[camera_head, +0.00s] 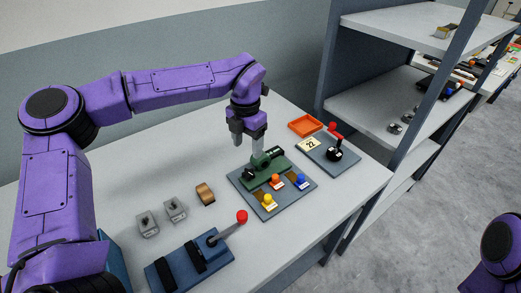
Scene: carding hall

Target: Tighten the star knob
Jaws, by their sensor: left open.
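A green fixture (268,169) sits on a grey board on the table. A small black knob (248,174) shows at its near left end and a dark cylindrical part lies along its top. The black knob may be the star knob; its shape is too small to tell. My left gripper (248,146) points down just above and behind the fixture, its two pale fingers apart with nothing visible between them. Whether a finger touches the fixture I cannot tell. My right gripper is out of view; only purple right arm parts show at the lower right.
The board (247,193) also carries yellow, orange and blue buttons. A blue red-knobbed lever unit (190,264) stands in front. Two grey toggle blocks and a brown ring (205,194) lie left. An orange tray (305,124) and a red-handled unit (335,154) are right, before a shelf rack.

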